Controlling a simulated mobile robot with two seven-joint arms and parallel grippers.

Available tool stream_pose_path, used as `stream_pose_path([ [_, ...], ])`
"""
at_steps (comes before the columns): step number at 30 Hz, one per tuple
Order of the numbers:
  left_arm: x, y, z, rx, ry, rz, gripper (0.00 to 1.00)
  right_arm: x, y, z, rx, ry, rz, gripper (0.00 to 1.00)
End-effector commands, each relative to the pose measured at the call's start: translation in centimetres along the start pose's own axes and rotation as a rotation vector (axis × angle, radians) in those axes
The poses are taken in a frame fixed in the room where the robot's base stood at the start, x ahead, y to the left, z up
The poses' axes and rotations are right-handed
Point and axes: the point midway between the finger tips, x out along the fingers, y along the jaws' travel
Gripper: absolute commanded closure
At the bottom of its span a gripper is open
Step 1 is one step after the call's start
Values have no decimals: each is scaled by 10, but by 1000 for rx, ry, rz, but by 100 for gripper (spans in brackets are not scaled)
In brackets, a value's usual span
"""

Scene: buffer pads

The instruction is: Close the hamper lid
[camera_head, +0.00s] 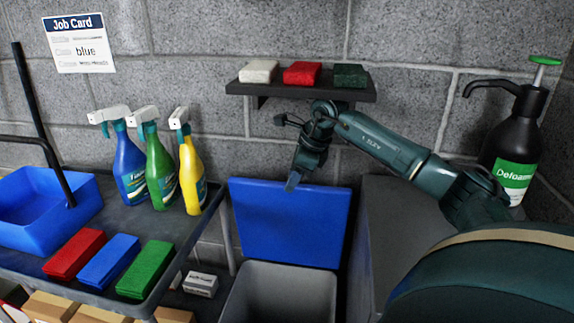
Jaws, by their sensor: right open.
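The hamper (278,296) is a grey bin at the bottom centre, with its top open. Its blue lid (288,228) stands raised against the wall behind it. My right gripper (292,183) is open and points down, in front of the upper middle of the lid in the picture. I cannot tell whether it touches the lid. The gripper and wrist hide a small part of the lid's top edge. My left gripper is not in view.
A shelf (330,93) with white, red and dark green pads is above the lid. A table (100,215) with spray bottles (160,165), coloured pads and a blue bucket (45,205) stands left. A dark Defoamer bottle (515,140) stands right. A Job Card (78,43) reads "blue".

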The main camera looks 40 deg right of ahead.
Motion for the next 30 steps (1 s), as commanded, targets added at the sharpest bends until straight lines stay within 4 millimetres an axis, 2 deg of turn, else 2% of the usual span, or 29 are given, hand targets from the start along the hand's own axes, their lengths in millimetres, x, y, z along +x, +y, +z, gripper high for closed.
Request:
stream_pose_path([
  [1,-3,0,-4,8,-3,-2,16,0,-2,9,0,-3,3,57],
  [4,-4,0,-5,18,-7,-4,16,6,-4,16,-2,0,3,57],
  [5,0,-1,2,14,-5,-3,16,14,-3,12,-2,2,2,57],
  [7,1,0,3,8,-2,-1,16,18,-3,12,-3,3,1,57],
  [17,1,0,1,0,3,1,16,19,-4,12,-2,2,1,57],
  [30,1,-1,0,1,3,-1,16,18,-4,12,-2,2,1,93],
])
